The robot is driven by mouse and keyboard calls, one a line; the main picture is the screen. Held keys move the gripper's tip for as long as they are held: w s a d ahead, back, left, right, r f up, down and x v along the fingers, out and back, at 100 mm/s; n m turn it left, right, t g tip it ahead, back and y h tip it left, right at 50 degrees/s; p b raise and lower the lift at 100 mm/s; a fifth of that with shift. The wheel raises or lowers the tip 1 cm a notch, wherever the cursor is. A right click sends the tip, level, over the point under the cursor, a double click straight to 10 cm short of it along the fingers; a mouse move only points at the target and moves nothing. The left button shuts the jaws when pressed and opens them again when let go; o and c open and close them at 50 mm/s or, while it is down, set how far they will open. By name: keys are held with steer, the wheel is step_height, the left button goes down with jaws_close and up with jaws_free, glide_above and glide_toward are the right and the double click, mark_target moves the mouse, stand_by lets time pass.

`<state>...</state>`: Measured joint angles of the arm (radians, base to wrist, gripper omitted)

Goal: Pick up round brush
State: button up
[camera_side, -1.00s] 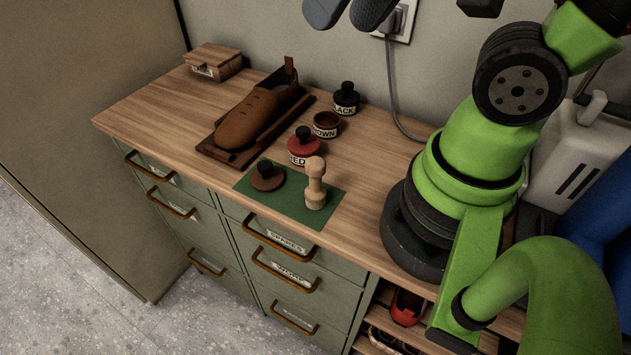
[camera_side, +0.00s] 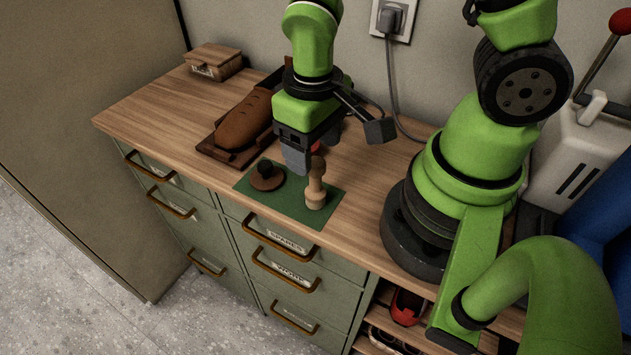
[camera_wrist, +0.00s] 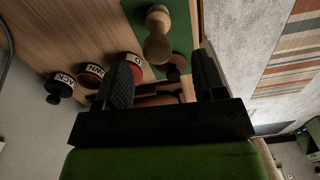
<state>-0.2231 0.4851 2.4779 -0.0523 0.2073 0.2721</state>
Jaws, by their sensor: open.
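A pale wooden turned piece (camera_side: 316,187) stands upright on the mat, to the right of the brush. My gripper (camera_side: 337,147) is open and empty above the bench, up and to the right of the brush in the side view. Its two fingers frame the lower middle of the wrist view (camera_wrist: 166,78).
Red (camera_wrist: 126,66), brown (camera_wrist: 90,75) and black (camera_wrist: 59,86) lidded pots stand nearby, mostly hidden in the side view. A wooden box (camera_side: 213,62) is at the back left. The bench's left front is clear.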

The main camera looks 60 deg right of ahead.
mark_target(315, 161)
steer(key=shift+d+f, duration=0.15)
steer(key=shift+f, duration=2.8)
steer(key=c, duration=1)
